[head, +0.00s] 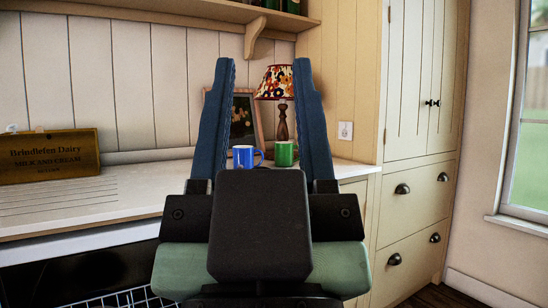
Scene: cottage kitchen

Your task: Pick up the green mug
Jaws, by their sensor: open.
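The green mug (284,154) stands on the white counter, close to its right end. A blue mug (243,156) stands just to its left, with its handle towards the green mug. My gripper (260,66) is open, its two dark blue fingers pointing up and away, wide apart. In the picture both mugs appear between the fingers, but they are farther off on the counter. The gripper holds nothing. The green mug's right edge lies close to the right finger in the picture.
A lamp with a patterned shade (275,83) and a picture frame (243,118) stand behind the mugs. A wooden dairy sign (48,156) is at the left. A tall cream cabinet (419,150) is on the right. The grooved counter (110,196) is clear in between.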

